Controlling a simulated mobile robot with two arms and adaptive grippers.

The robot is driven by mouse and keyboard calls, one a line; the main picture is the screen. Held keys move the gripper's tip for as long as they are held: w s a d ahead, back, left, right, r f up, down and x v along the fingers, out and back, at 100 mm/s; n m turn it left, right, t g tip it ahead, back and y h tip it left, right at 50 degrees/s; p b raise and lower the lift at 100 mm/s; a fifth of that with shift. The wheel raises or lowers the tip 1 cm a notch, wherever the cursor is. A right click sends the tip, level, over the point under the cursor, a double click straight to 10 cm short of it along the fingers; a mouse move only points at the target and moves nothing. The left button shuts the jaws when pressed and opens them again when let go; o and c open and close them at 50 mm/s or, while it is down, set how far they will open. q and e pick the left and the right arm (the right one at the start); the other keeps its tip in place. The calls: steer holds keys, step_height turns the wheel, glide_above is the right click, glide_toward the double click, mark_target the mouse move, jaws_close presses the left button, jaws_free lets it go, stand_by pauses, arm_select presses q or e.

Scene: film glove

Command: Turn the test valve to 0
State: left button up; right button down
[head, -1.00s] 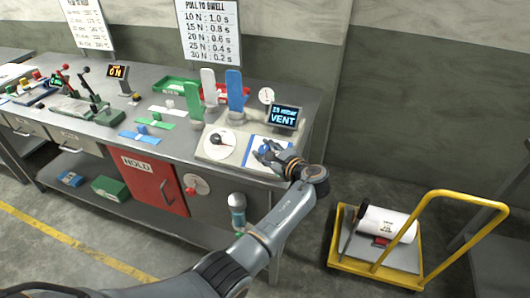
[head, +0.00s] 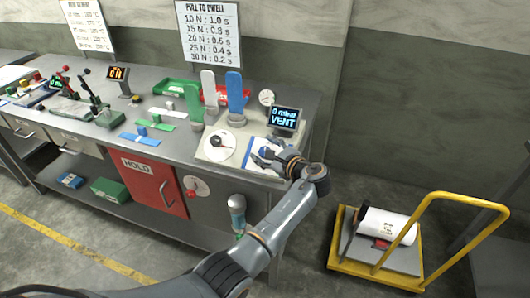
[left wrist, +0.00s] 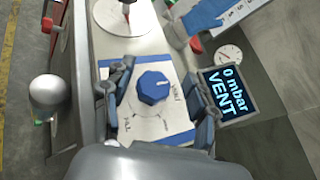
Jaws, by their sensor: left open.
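A blue faceted knob (left wrist: 153,88) sits on a white plate with a blue border (left wrist: 176,131); it looks like the test valve. Small markings ring the knob, too small to read surely. My left gripper (left wrist: 158,103) is open, with one finger on each side of the knob; I cannot tell whether they touch it. In the head view my left gripper (head: 273,157) is over the plate at the bench's right end and hides most of the knob. A display (head: 284,119) behind reads "0 mbar VENT". My right gripper is not in view.
A white dial with a dark pointer (head: 216,146) lies left of the plate. Upright green (head: 194,104), white and blue paddles stand behind it. A small round gauge (head: 267,97) is near the display. A yellow cart (head: 345,262) with a white roll stands right of the bench.

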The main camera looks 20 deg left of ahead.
arm_select(q)
step_height(320, 180, up, 9)
steer(key=shift+f, duration=0.1)
stand_by(0.5)
